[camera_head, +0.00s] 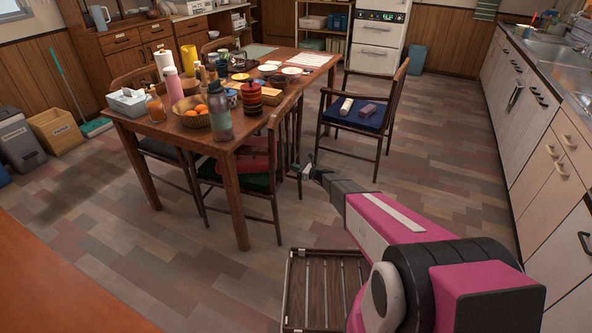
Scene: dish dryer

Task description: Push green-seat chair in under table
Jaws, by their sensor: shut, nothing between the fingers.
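The green-seat chair (236,181) stands at the near right side of the wooden table (167,130). Its seat is partly beneath the tabletop, and the near table leg crosses in front of it. Its slatted wooden back is toward the right. A red seat or cushion (258,163) shows just behind the green seat; I cannot tell whether it belongs to another chair. My gripper (300,167) is shut and empty, just right of the chair back, low near seat height. I cannot tell whether it touches the chair.
A chair with a blue seat (358,119), bearing small items, stands out on the floor to the right. A slatted wooden piece (318,290) lies below my arm. Bottles and a bowl of oranges (196,113) crowd the tabletop.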

